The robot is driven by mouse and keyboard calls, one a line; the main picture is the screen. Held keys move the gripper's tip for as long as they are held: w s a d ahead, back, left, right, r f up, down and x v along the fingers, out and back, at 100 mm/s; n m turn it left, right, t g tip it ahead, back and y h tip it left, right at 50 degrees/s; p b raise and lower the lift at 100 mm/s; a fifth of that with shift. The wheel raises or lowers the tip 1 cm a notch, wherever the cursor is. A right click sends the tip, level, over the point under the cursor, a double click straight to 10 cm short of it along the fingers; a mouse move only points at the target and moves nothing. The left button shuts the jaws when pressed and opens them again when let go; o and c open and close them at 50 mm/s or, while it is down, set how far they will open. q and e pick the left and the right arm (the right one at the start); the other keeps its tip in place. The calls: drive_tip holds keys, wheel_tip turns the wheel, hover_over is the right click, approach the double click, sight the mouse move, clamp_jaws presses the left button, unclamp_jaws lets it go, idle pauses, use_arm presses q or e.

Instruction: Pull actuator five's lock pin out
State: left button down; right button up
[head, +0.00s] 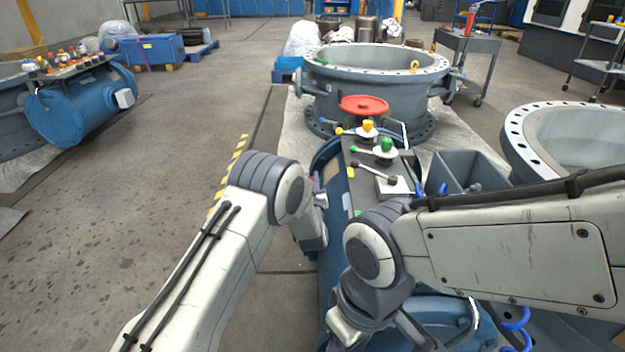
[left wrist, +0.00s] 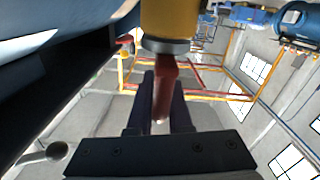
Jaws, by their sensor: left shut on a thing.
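My left gripper (head: 318,205) is at the left side of the blue actuator (head: 330,160), below its dark top panel. In the left wrist view the two dark fingers of this gripper (left wrist: 161,102) are shut on a reddish-brown pin (left wrist: 163,88). The pin's upper end in that view meets a grey collar under a yellow cylinder (left wrist: 170,18). The actuator number cannot be read. My right gripper (head: 375,325) is low over the front of the actuator, partly hidden by its own arm; its jaw opening cannot be made out.
The top panel bears a yellow knob (head: 368,125), a green knob (head: 386,145) and levers. A red handwheel (head: 364,105) is just behind. A grey bin (head: 465,172) stands to the right. A large flanged valve (head: 375,80) is behind. Floor on the left is clear.

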use_arm(q)
drive_tip(key=shift+d, duration=0.2)
idle(0.6)
wheel_tip(320, 180, up, 4)
drive_tip(key=p, duration=0.2)
drive_tip(key=shift+r+p, duration=0.2)
drive_tip(key=shift+p, duration=0.2)
drive_tip(key=shift+f, duration=0.1)
drive_tip(key=c, duration=0.9)
unclamp_jaws()
drive_tip(key=shift+s+a, duration=0.1)
drive_tip(key=s+p, duration=0.2)
drive_tip(key=s, duration=0.8)
drive_tip(key=shift+s+p, duration=0.15)
drive_tip(key=shift+p, duration=0.15)
